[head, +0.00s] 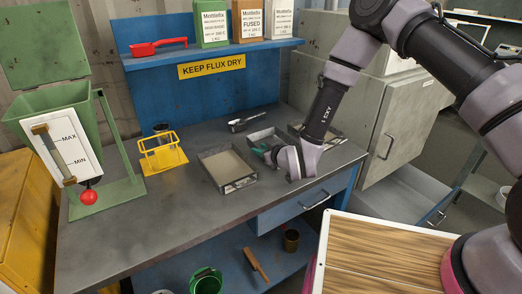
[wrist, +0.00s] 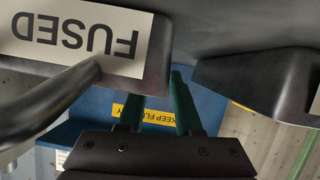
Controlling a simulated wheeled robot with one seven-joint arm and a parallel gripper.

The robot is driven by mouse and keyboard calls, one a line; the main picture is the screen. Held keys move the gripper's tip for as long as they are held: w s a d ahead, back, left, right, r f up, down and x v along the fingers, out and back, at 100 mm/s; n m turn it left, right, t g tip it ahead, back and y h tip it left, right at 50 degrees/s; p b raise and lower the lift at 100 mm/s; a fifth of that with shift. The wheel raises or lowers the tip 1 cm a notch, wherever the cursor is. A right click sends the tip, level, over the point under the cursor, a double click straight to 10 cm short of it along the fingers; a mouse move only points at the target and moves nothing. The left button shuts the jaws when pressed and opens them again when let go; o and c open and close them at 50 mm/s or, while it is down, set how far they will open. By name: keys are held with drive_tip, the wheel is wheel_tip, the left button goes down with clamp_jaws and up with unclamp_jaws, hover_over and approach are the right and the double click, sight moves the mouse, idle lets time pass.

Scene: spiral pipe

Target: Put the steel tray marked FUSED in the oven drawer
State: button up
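A steel tray end with the label FUSED (wrist: 70,38), upside down in the picture, fills the upper left of the wrist view. A dark curved bar, perhaps its handle (wrist: 50,105), is below the label. In the head view a shallow steel tray (head: 262,135) stands on the bench behind my gripper (head: 263,152), partly hidden. My gripper also shows in the wrist view (wrist: 160,105), its green fingers apart and close to the labelled end; one fingertip is hidden behind it. I see no object between the visible finger parts. The blue drawer (head: 295,208) under the bench is shut.
A second tray with pale contents (head: 226,166) stands left of my gripper, and another (head: 328,135) is partly behind my arm. A yellow rack (head: 162,155) and a green hopper (head: 55,120) are left. A grey cabinet (head: 400,125) is at right. The front bench is clear.

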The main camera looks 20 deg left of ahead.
drive_tip(key=v, duration=1.2)
drive_tip(key=w+d+r+m+h, duration=0.2)
drive_tip(key=w+d+r+m, duration=0.1)
drive_tip(key=w+d+r, duration=0.55)
drive_tip(key=w+d+r+m+h, duration=0.3)
drive_tip(key=w+d+r+m, duration=0.15)
drive_tip(key=d+r, duration=0.7)
drive_tip(key=s+d+r+m+g+h, duration=0.1)
drive_tip(key=s+d+r+m+h, duration=0.3)
drive_tip(key=s+d+r, duration=1.05)
drive_tip(key=s+d+r+m+g+y, duration=0.1)
drive_tip(key=s+d+r+m, duration=0.2)
drive_tip(key=s, duration=0.4)
drive_tip(key=shift+d+r, duration=0.55)
drive_tip(key=shift+d, duration=0.25)
drive_tip(key=shift+m, duration=0.25)
drive_tip(key=shift+o, duration=0.5)
